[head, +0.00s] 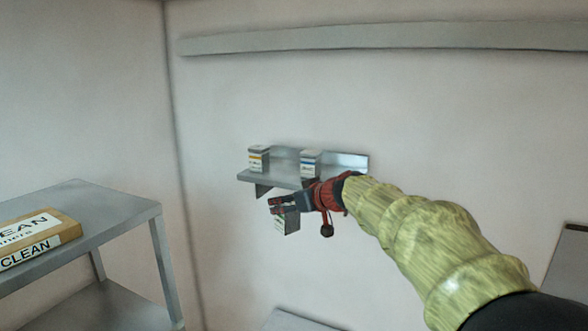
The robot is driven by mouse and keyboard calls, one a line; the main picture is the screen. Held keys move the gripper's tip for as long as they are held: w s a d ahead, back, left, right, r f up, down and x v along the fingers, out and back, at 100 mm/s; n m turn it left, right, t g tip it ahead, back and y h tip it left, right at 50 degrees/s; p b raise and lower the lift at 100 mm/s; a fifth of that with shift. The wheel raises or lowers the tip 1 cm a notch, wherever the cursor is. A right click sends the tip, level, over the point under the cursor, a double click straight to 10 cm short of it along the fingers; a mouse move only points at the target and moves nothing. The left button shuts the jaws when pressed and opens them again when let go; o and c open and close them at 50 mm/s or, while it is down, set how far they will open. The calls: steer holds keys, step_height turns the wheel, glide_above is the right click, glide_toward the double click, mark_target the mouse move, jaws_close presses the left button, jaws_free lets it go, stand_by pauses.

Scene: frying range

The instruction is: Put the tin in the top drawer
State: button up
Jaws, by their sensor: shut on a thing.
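My gripper (284,207) is in front of and just below a small wall shelf, at the end of my arm. It is shut on a small white and green thing (279,224), which may be the tin; my fingers hide most of it. The held thing hangs in the air, apart from the shelf as far as I can see. No drawer shows in this view.
The metal wall shelf (259,177) bears a white container with an orange and dark label (258,158) and one with a blue label (311,163). A metal table (108,205) at left carries a box marked CLEAN (42,238). A long rail (380,38) runs above.

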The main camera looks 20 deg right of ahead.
steer(key=s+a+f+m+h, duration=0.2)
steer(key=s+f, duration=0.1)
steer(key=f, duration=0.7)
steer(key=s+a+f+m+h, duration=0.2)
steer(key=s+f, duration=0.2)
steer(key=f, duration=0.6)
steer(key=s+a+f+m+h, duration=0.2)
steer(key=s+f+h, duration=0.1)
steer(key=f, duration=0.8)
steer(key=shift+s+m, duration=0.2)
steer(key=shift+m, duration=0.1)
steer(key=shift+w+a+f, duration=0.15)
steer(key=shift+a, duration=0.1)
